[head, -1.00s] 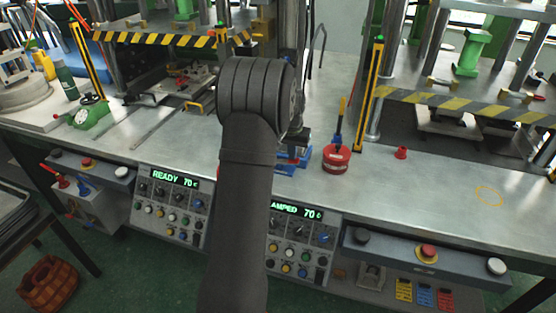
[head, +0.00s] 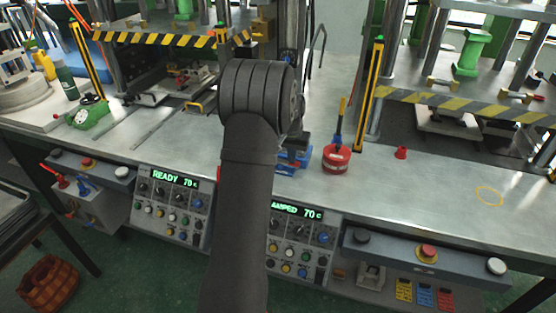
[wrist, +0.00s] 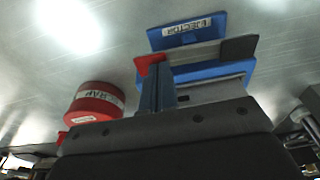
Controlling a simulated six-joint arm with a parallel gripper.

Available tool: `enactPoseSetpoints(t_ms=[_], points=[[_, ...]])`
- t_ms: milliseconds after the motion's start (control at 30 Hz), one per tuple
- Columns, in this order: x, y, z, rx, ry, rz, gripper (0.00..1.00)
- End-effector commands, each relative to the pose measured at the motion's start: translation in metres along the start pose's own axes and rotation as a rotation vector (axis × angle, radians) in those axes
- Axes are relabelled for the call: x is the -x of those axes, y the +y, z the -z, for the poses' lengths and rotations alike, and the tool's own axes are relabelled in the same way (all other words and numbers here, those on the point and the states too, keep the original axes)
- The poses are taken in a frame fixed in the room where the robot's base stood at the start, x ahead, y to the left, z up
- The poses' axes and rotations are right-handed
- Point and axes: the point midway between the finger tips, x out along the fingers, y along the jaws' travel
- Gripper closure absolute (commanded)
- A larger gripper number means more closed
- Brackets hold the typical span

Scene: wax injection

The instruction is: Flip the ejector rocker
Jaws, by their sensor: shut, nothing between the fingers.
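The ejector rocker (wrist: 193,55) shows in the wrist view as a grey bar with a red left end and a dark right end. It sits on a blue base (wrist: 192,30) with a white label reading EJECTOR. The blue base also shows in the head view (head: 303,158), partly hidden by my arm. My gripper (wrist: 157,72) is shut and empty, its fingertips at the rocker's red end. I cannot tell whether they touch it. In the head view my arm hides most of the gripper.
A red SCRAP tin (head: 336,163) with a blue and yellow handled tool stands right of the base. A small red piece (head: 401,153) lies farther right. A yellow-black upright post (head: 368,95) rises behind the tin. The metal bench is clear at the right.

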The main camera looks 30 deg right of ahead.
Motion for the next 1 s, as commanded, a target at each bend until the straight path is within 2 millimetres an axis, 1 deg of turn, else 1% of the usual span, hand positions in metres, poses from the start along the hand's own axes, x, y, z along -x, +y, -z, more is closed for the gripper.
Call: enactPoseSetpoints(t_ms=[133, 267, 1000], points=[[-0.003, 0.0, -0.001, 0.0, -0.002, 0.0, 1.0], [-0.001, 0.0, 0.0, 0.0, -0.001, 0.0, 1.0], [0.057, 0.0, 0.009, 0.0, 0.001, 0.0, 1.0]])
